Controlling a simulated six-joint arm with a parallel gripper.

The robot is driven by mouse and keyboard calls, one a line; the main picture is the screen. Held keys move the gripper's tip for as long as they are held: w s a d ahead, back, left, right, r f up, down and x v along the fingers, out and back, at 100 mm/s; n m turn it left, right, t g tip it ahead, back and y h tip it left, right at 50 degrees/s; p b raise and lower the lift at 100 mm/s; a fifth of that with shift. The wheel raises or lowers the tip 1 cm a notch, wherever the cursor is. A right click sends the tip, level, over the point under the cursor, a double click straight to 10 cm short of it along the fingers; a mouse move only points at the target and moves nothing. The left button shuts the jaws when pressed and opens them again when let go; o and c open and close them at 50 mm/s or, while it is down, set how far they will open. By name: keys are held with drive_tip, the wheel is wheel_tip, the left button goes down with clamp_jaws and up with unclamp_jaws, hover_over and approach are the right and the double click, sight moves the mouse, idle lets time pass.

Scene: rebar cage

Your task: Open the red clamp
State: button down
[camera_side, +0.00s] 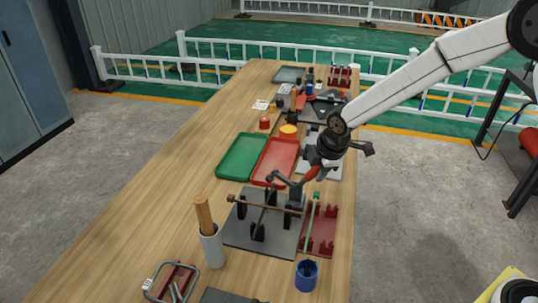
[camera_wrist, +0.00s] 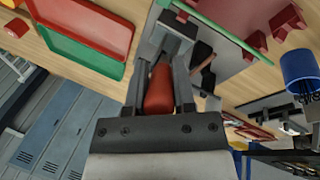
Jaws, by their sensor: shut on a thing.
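The red clamp's handle (camera_side: 309,175) slants up from the dark metalwork above the grey base plate (camera_side: 262,240). In the wrist view the red handle (camera_wrist: 159,92) lies between the two dark fingers of my gripper (camera_wrist: 160,75). My gripper (camera_side: 312,168) is shut on the handle, above the plate's back right part. A brown rod (camera_side: 265,204) runs across the dark upright supports on the plate. The clamp's jaw is small and partly hidden, so I cannot tell its state.
A green rod (camera_side: 312,222) stretches over a red rack (camera_side: 321,230) right of the plate. A green tray (camera_side: 242,157) and a red tray (camera_side: 275,161) lie behind. A grey cylinder with a wooden handle (camera_side: 204,215) stands left; a blue cup (camera_side: 306,275) stands in front.

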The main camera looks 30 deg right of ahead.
drive_tip(key=shift+s+d+f+t+y, duration=0.15)
drive_tip(key=shift+s+f+t+y, duration=0.05)
drive_tip(key=shift+t+y, duration=0.25)
idle(0.5)
drive_tip(key=shift+c, duration=2.2)
unclamp_jaws()
drive_tip(key=shift+r, duration=0.15)
drive_tip(key=v, duration=0.7)
drive_tip(key=shift+s+r, duration=0.15)
drive_tip(key=shift+r, duration=0.1)
